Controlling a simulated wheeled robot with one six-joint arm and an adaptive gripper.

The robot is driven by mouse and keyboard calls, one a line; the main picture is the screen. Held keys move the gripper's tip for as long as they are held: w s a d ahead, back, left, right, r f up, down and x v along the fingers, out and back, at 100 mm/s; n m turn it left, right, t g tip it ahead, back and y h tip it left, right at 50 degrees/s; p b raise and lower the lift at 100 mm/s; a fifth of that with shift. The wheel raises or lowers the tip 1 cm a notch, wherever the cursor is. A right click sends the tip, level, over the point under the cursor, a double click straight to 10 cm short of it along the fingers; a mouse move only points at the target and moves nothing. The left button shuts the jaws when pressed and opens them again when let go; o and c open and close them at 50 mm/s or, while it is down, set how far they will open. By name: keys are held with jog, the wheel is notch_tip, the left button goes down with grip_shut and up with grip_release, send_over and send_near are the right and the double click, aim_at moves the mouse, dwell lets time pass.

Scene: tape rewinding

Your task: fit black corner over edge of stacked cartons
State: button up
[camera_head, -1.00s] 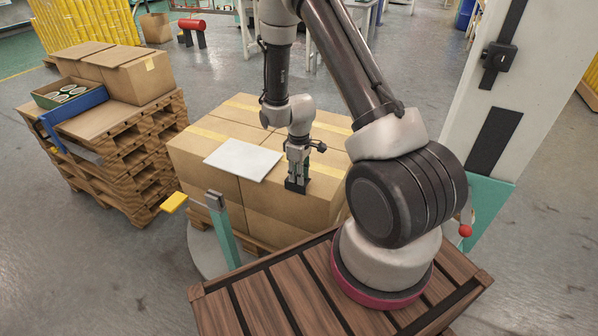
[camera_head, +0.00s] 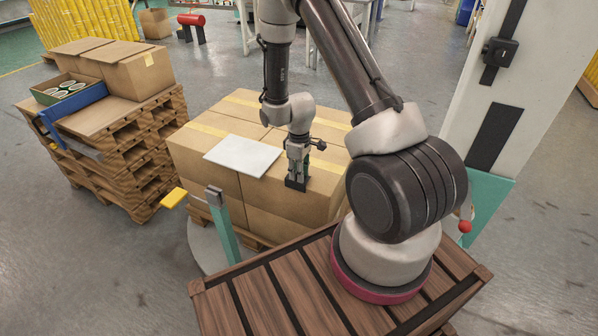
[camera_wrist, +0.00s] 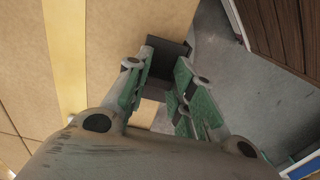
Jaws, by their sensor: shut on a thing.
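The stacked cartons (camera_head: 212,158) stand on a pallet in the middle of the head view, with yellow tape along their tops. My gripper (camera_head: 297,176) points down at the near top edge of the stack and is shut on the black corner (camera_head: 295,185). In the wrist view the black corner (camera_wrist: 168,47) shows between the fingertips of my gripper (camera_wrist: 165,75), at the edge of a carton top (camera_wrist: 130,30). It lies at or just over that edge; I cannot tell whether it touches the carton. The fingers hide part of it.
A white sheet (camera_head: 242,157) lies on the cartons left of my gripper. A green post (camera_head: 222,230) stands before the stack. A pallet pile (camera_head: 140,160) with boxes is at left. A pale column (camera_head: 520,100) stands at right.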

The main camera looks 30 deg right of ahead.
jog(key=shift+f, duration=0.6)
jog(key=o, duration=1.3)
jog(key=shift+r, duration=0.1)
jog(key=shift+r, duration=3.95)
notch_tip(320, 180, up, 12)
